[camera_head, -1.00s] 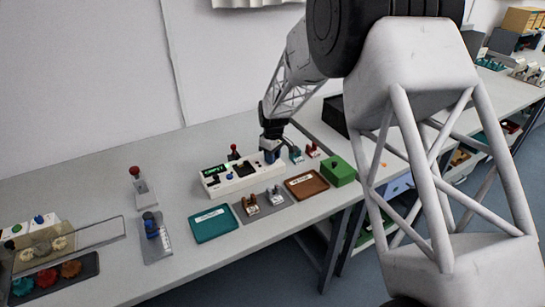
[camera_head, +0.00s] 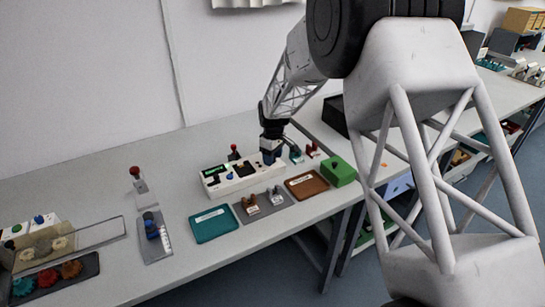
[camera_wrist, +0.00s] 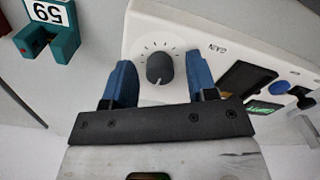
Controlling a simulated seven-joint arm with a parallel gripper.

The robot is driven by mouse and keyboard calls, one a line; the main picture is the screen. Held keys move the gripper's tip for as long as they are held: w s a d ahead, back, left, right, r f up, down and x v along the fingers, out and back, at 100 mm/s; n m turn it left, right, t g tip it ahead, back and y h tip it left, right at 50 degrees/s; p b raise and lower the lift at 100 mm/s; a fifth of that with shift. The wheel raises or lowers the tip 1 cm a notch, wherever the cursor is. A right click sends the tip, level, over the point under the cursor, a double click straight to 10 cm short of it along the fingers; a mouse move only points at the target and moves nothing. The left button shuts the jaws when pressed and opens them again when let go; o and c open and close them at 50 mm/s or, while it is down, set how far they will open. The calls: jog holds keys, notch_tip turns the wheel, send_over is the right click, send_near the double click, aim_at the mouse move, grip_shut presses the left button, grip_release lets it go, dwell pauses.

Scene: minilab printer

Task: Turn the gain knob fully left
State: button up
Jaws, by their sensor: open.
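The gain knob (camera_wrist: 160,68) is a dark round knob on the white device panel (camera_wrist: 150,22), with tick marks around its upper side and the printed word GAIN to its right in the wrist view. A small pale mark shows at the knob's lower edge. My gripper (camera_wrist: 160,78) is open, with one blue finger on each side of the knob and a visible gap on both sides. In the head view my gripper (camera_head: 270,158) is at the right end of the white device (camera_head: 228,184) and hides the knob there.
A dark slider or switch block (camera_wrist: 246,80), a blue button (camera_wrist: 281,87) and a green display (camera_wrist: 263,108) are on the same panel. A teal piece labelled 59 (camera_wrist: 52,30) lies nearby. A green box (camera_head: 340,172), a brown tray (camera_head: 307,185) and a teal tray (camera_head: 213,225) surround the device.

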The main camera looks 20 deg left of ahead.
jog(key=shift+r, duration=0.15)
jog(key=shift+w+r, duration=0.1)
jog(key=shift+r, duration=3.65)
jog(key=shift+d+r, duration=0.35)
jog(key=shift+d, duration=0.05)
jog(key=s+d+r+m+t, duration=0.1)
jog(key=s+d+r+m, duration=0.1)
jog(key=s+d+r, duration=0.55)
jog(key=s+d+r+m, duration=0.3)
jog(key=s+d+r, duration=0.15)
jog(key=d, duration=0.55)
jog(key=s+d+r+m+t, duration=0.1)
jog(key=s+d+r+m, duration=0.1)
jog(key=s+d+r, duration=0.55)
jog(key=s+d+f+m, duration=0.1)
jog(key=s+d+m, duration=0.1)
jog(key=s+d, duration=0.3)
jog(key=s+d+f+m, duration=0.1)
jog(key=s+d+m, duration=0.2)
jog(key=s, duration=1)
jog(key=s+d+f+m+t, duration=0.1)
jog(key=s+d+m, duration=0.1)
jog(key=s+d, duration=0.7)
jog(key=shift+m, duration=0.4)
